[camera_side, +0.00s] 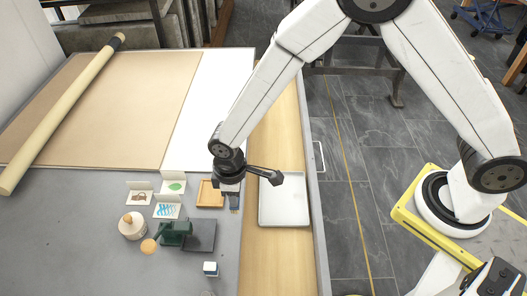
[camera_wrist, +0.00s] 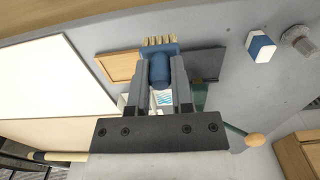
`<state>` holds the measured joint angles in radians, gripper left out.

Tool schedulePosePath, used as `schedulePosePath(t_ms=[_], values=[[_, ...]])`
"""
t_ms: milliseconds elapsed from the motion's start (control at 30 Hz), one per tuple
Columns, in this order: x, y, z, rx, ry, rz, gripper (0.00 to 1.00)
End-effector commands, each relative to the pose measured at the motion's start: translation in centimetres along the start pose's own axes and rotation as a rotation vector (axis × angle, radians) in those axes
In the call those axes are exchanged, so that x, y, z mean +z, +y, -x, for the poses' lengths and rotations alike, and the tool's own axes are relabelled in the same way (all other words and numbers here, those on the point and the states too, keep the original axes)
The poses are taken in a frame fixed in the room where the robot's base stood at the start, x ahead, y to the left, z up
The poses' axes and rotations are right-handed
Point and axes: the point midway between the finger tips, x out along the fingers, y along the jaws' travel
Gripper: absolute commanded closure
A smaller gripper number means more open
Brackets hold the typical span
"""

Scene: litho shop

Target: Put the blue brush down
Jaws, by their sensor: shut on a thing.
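The blue brush (camera_wrist: 160,70) has a blue handle and pale bristles. In the wrist view it stands between the two fingers of my gripper (camera_wrist: 160,84), which is shut on it, with the bristles beyond the fingertips. In the side view my gripper (camera_side: 231,189) points down above the grey table, just right of a tan wooden tray (camera_side: 203,203). Only a small part of the brush (camera_side: 235,202) shows below it there. I cannot tell whether the bristles touch anything.
A dark slab (camera_side: 206,236) and a green tool (camera_side: 173,236) with a round wooden knob (camera_side: 149,246) lie near the tray. Picture cards (camera_side: 166,211), a round jar (camera_side: 132,229) and a blue-white block (camera_side: 210,269) stand around. A metal tray (camera_side: 284,205) is right.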

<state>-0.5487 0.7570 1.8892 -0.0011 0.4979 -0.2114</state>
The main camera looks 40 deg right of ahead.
Motion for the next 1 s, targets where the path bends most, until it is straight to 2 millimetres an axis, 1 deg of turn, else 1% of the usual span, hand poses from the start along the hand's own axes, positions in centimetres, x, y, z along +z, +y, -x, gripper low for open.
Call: schedulePosePath(t_ms=[33,200,533,667,900,1000], values=[[-0.3,0.1,-0.6,0.000,-0.001,0.000,1.00],[-1.2,0.4,-1.6,0.000,-0.001,0.000,1.00],[-1.5,0.5,-1.9,0.000,0.000,0.000,1.00],[-1.9,0.7,-2.5,0.000,-0.001,0.000,1.00],[-2.0,0.7,-4.9,0.000,0.000,0.000,1.00],[-2.0,0.7,-5.4,0.000,0.001,0.000,1.00]])
